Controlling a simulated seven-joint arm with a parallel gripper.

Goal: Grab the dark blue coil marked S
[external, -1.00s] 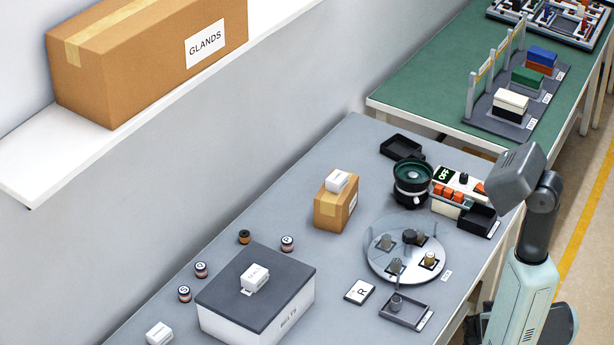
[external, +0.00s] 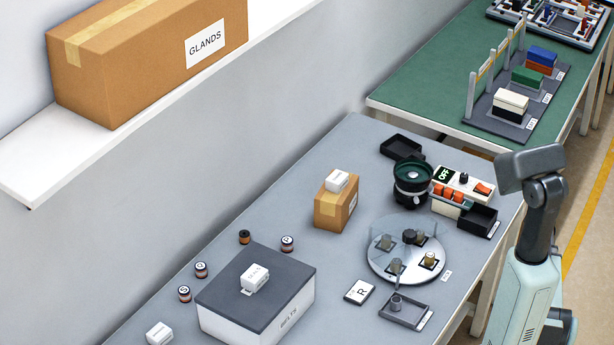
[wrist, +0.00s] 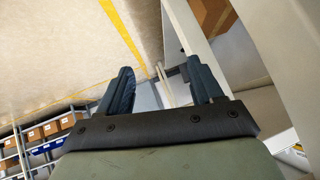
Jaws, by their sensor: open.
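Several small round coils stand on the grey table left of the centre in the external view. The front one (external: 184,294) bears a letter that looks like S, with a dark body and pale top. Another lettered coil (external: 201,269) stands just behind it. Two more, a dark-topped one (external: 244,237) and a pale-topped one (external: 287,243), stand farther back. Their exact colours and letters are hard to tell. My gripper (wrist: 163,84) is open and empty in the wrist view, away from the coils. Its fingers are not visible in the external view.
A lidded grey box (external: 258,312) stands right beside the front coils, with a small white box (external: 255,278) on top. A cardboard box (external: 333,211) and a round clear-covered turntable (external: 380,270) stand farther right. A shelf (external: 130,130) overhangs at left.

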